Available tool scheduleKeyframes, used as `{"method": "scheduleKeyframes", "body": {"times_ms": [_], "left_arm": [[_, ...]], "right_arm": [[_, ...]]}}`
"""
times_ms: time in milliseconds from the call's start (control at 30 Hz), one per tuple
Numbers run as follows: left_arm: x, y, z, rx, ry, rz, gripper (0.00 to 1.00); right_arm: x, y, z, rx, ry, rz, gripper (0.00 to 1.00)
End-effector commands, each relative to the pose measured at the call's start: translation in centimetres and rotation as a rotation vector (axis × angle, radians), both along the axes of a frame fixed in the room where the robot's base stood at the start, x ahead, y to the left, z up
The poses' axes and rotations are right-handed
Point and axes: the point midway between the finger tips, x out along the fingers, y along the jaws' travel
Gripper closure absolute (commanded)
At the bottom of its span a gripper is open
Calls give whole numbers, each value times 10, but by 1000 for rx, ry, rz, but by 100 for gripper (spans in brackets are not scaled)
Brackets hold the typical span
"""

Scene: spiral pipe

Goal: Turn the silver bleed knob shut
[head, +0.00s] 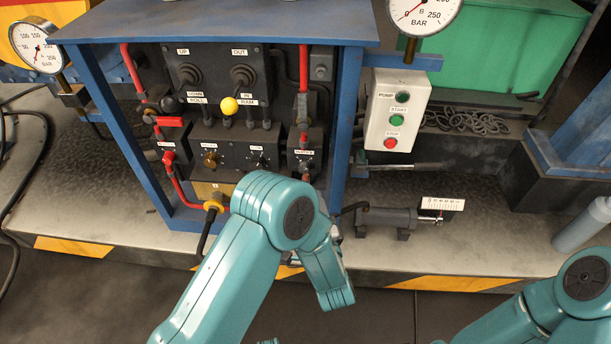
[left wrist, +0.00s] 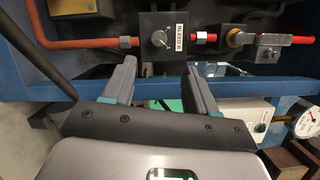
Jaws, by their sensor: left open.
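The silver bleed knob (left wrist: 159,38) shows in the left wrist view on the front of a dark block with a white label that seems to read BLEED B. My left gripper (left wrist: 160,84) is open, with nothing between its two fingers. The knob lies ahead of the gap between the fingertips, and no finger touches it. In the head view my left arm covers the lower middle of the blue frame; I cannot make out the knob or the left gripper there. My right arm shows at the bottom right of the head view, with its gripper out of sight.
Red pipe (left wrist: 80,43) runs into the block from the left. A brass fitting (left wrist: 236,38) and metal lever (left wrist: 270,47) stand to its right. A blue frame beam (left wrist: 245,86) crosses near the fingers. The control panel (head: 235,150) carries several knobs and levers.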

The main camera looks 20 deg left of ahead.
Motion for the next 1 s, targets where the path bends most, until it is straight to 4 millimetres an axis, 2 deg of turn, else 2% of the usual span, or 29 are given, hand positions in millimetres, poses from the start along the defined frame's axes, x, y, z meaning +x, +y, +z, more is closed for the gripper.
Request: {"method": "scheduleKeyframes", "body": {"times_ms": [33,300,500,700,933,967,1000], "left_arm": [[10,8,-3,-1,-3,6,43],[65,38,-2,-2,-4,2,43],[95,51,-1,-1,-2,-1,43],[108,56,1,-1,0,-4,43],[110,56,1,-1,0,-5,43],[110,56,1,-1,0,-5,49],[110,56,1,-1,0,-5,62]], "right_arm": [[0,0,-6,0,0,-1,57],[3,-3,-20,-2,-5,-12,57],[5,-5,-27,-4,-8,-20,57],[6,-5,-28,-4,-9,-23,57],[6,-5,-28,-4,-9,-23,57],[6,-5,-28,-4,-9,-23,57],[6,-5,-28,-4,-9,-23,57]]}}
